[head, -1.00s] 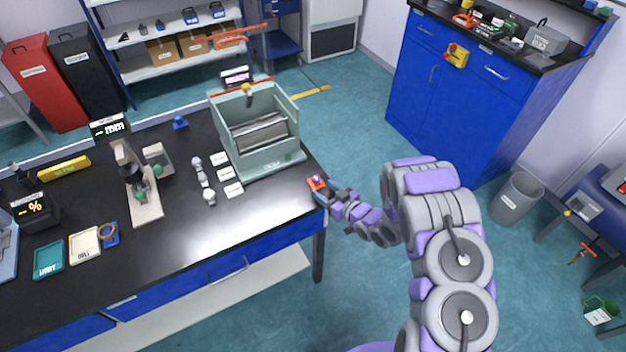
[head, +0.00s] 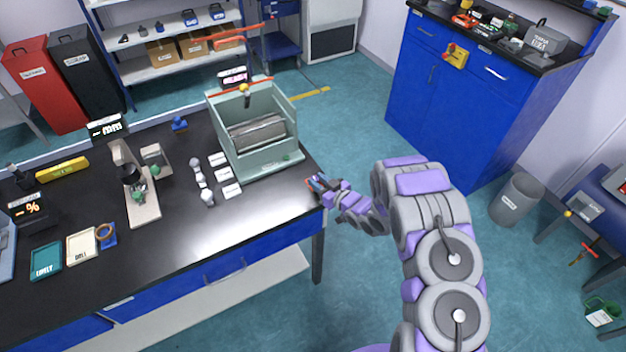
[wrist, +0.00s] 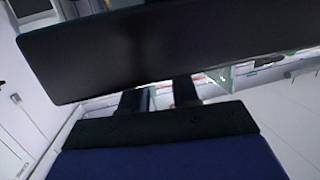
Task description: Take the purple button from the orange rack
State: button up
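I cannot make out a purple button in either view. My gripper (head: 322,186) reaches in from the right and partly covers this piece in the head view; I cannot tell if they touch. In the wrist view, my gripper's two dark fingers (wrist: 160,97) stand apart with light background between them. A dark slab hides their tips.
On the black bench (head: 250,205) stand a pale green open-topped machine (head: 265,165), white labels with small pale samples (head: 207,197), a microscope-like stand (head: 140,190) and two trays marked "LIVELY" (head: 46,260) and "DULL" (head: 81,247). A blue cabinet (head: 465,110) stands behind right. Floor between is clear.

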jog(key=shift+d, duration=0.25)
jog(key=shift+c, duration=1.4)
jog(key=shift+a, duration=0.1)
jog(key=shift+c, duration=1)
jog(key=shift+a, duration=0.1)
jog(key=shift+a+r, duration=0.1)
